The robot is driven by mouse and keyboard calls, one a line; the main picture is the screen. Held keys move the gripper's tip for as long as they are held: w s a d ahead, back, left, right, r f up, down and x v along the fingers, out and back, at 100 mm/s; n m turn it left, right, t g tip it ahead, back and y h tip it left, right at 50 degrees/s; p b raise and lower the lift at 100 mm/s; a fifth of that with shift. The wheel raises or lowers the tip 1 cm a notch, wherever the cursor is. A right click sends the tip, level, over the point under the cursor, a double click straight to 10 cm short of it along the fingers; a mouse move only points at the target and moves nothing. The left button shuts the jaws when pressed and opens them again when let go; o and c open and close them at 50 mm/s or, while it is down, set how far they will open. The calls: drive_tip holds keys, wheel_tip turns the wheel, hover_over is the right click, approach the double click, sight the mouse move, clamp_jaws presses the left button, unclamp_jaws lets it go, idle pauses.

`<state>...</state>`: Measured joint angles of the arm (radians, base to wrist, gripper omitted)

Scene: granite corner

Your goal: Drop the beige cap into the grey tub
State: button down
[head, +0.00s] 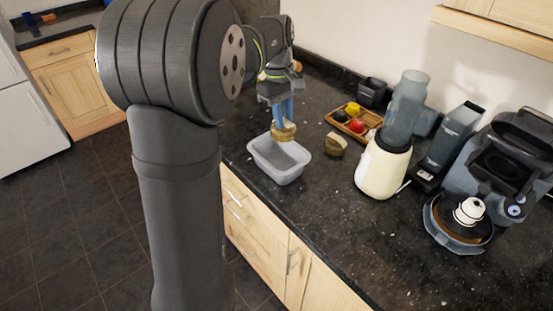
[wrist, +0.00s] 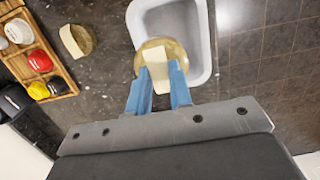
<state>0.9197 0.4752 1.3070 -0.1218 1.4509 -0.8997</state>
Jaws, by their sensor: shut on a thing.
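The beige cap (wrist: 160,48) is round and tan with a pale cream bar across its top. My gripper (wrist: 163,80) is shut on it, with blue fingers on the sides of the pale bar. In the head view the cap (head: 283,133) hangs below my gripper (head: 284,122), at the back edge of the grey tub. The grey tub (head: 276,174) stands on the dark counter, and its visible inside is empty. In the wrist view the cap overlaps the near left part of the tub (wrist: 204,45), covering some of its rim.
A similar tan and cream piece (head: 335,144) lies on the counter right of the tub. A wooden tray (head: 343,127) holds several coloured round things. A dark cup (head: 372,92), a cream blender (head: 384,168) and a coffee machine (head: 500,165) stand further right. The counter's front edge is close to the tub.

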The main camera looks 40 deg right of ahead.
drive_tip(key=shift+f, duration=0.85)
drive_tip(key=c, duration=1.2)
unclamp_jaws()
drive_tip(key=shift+c, duration=0.2)
wheel_tip(320, 180, up, 17)
drive_tip(key=w, duration=0.2)
drive_tip(key=shift+w+r, duration=0.15)
drive_tip(key=shift+w, duration=0.15)
